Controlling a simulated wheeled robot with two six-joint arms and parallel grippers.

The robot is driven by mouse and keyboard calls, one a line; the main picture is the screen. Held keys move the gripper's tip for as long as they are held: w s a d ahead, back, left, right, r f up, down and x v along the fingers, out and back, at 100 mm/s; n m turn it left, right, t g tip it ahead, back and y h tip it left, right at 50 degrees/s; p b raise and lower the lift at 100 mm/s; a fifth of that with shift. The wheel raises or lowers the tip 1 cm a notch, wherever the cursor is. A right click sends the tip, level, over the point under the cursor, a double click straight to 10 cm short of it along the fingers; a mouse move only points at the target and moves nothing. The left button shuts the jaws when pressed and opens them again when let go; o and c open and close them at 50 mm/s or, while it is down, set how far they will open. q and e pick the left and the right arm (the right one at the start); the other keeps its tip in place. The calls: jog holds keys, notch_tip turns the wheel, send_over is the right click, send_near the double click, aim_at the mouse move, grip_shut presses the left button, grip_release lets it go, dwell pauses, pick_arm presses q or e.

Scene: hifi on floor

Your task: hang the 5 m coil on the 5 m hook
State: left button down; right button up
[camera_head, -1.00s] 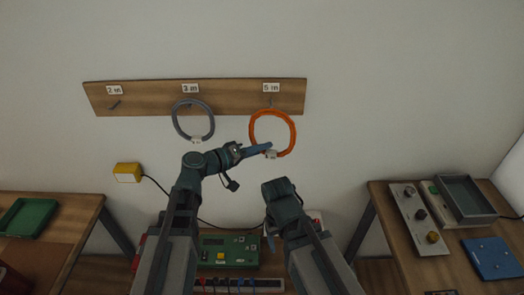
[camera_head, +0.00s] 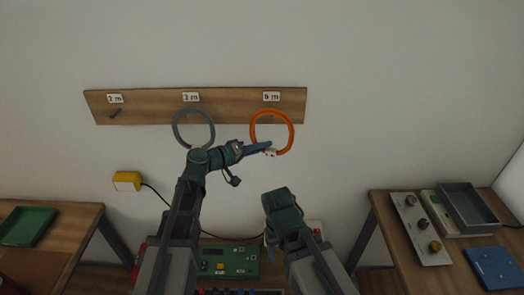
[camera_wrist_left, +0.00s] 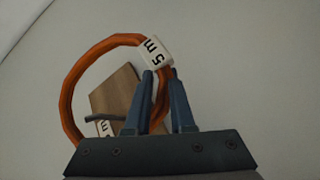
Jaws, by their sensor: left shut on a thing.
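The orange 5 m coil (camera_head: 292,133) is in front of the right end of the wall board, below the 5 m label (camera_head: 271,96). My left gripper (camera_head: 268,148) is shut on the coil's lower rim, beside its white tag (camera_head: 270,153). In the left wrist view the coil (camera_wrist_left: 67,100) shows its "5 m" tag (camera_wrist_left: 155,52) close to the fingertips (camera_wrist_left: 160,75). A dark hook (camera_wrist_left: 105,118) shows through the ring there; whether the coil touches it I cannot tell. My right gripper (camera_head: 282,198) is low, away from the coil, its fingers hidden.
The wooden board (camera_head: 240,112) also bears a grey coil (camera_head: 176,130) under the 3 m label and a bare 2 m hook (camera_head: 115,113). Benches stand at left and right, with a green tray (camera_head: 27,226) and a grey tray (camera_head: 468,207). A green device (camera_head: 230,258) sits low between them.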

pick_arm(q)
jog(key=shift+w+f+b, duration=0.3)
jog(key=shift+w, duration=0.45)
jog(key=shift+w+f+b, duration=0.35)
jog(key=shift+w, duration=0.35)
jog(key=shift+w+f+b, duration=0.3)
jog(key=shift+w, duration=0.45)
jog(key=c, duration=0.7)
grip_release()
jog(key=p+v, duration=0.2)
jog(key=v, duration=1.1)
jog(key=shift+s+a+r+p, duration=0.1)
jog(key=shift+s+a+p, duration=0.15)
jog(key=shift+a+p, duration=0.1)
